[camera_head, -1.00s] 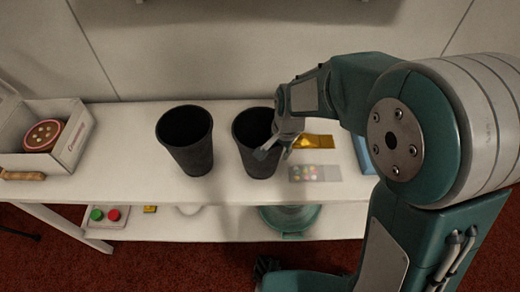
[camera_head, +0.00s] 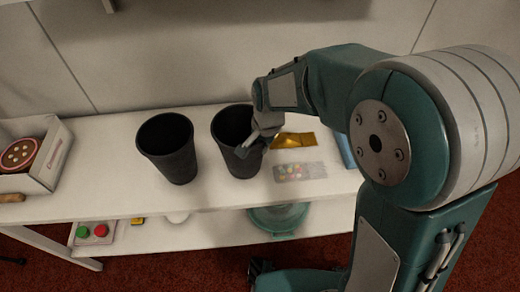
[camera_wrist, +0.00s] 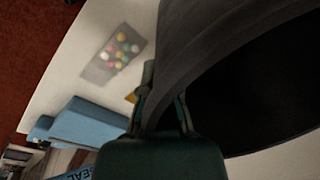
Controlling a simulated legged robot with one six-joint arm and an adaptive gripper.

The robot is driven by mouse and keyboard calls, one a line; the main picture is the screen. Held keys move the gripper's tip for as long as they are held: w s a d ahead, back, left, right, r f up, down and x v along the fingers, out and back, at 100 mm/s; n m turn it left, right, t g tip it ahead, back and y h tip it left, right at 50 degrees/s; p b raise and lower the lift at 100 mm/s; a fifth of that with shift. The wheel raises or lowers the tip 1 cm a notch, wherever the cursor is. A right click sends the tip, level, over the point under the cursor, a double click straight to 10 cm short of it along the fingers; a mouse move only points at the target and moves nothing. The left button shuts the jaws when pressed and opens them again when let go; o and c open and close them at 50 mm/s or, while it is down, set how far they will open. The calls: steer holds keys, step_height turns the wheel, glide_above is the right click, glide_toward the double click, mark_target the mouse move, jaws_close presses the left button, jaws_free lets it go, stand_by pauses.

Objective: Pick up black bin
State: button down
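Two black bins stand upright side by side on the white table: a left one (camera_head: 170,150) and a right one (camera_head: 228,150). My gripper (camera_head: 256,149) is at the right bin's right side, near its rim, pointing down. Its fingers are spread apart. In the wrist view, my gripper (camera_wrist: 165,103) has its fingers on either side of the right bin's wall (camera_wrist: 190,50), with the bin's dark inside at the right. Whether the fingers touch the wall cannot be seen. The gripper hides part of the bin's rim in the head view.
A gold packet (camera_head: 296,140) and a clear pack of coloured balls (camera_head: 300,171) lie right of the bins. A blue box (camera_wrist: 88,123) is near them. A white box (camera_head: 45,165) stands at the table's left. A lower shelf (camera_head: 150,235) holds a teal turntable (camera_head: 278,220).

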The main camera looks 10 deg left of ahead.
steer(key=s+d+r, duration=0.7)
steer(key=s+r, duration=0.4)
steer(key=s, duration=0.1)
steer(key=shift+d, duration=0.15)
stand_by(0.5)
